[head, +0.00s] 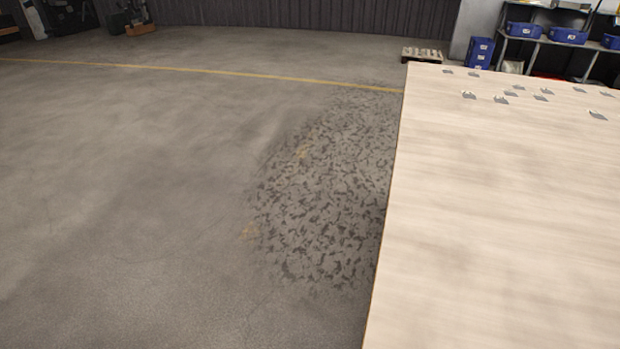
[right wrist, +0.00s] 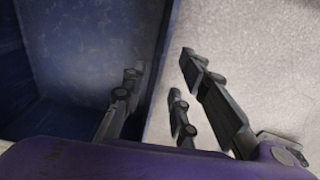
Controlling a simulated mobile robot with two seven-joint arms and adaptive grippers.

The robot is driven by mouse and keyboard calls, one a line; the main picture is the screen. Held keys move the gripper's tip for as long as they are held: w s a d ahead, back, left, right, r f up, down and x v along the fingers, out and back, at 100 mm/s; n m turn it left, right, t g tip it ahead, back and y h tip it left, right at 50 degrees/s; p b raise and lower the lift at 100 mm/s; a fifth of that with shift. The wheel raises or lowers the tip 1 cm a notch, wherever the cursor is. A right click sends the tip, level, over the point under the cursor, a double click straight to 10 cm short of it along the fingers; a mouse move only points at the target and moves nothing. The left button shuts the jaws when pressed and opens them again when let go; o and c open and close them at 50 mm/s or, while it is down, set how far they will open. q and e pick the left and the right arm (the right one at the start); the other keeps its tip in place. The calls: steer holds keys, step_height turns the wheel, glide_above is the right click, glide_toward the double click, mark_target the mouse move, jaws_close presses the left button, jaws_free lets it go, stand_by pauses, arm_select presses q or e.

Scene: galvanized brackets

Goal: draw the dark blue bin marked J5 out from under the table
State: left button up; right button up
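A dark blue bin (right wrist: 88,45) fills the left of the right wrist view, seen from close above; part of its inside shows. One of its walls runs up the picture between the fingers of my right gripper (right wrist: 160,72). One finger is over the bin's inside and the other is on the outer side, over pale floor. The fingers are apart, with visible gaps to the wall, so the gripper is open. No J5 mark shows. The table (head: 500,220) is at the right of the head view, and the space under it is hidden there. My left gripper is in neither view.
Several small metal brackets (head: 502,99) lie on the table's far part. Blue bins (head: 568,36) stand on a shelf at the back right, with a stack of blue bins (head: 479,52) and a pallet (head: 422,54) nearby. The floor (head: 150,200) left of the table is clear.

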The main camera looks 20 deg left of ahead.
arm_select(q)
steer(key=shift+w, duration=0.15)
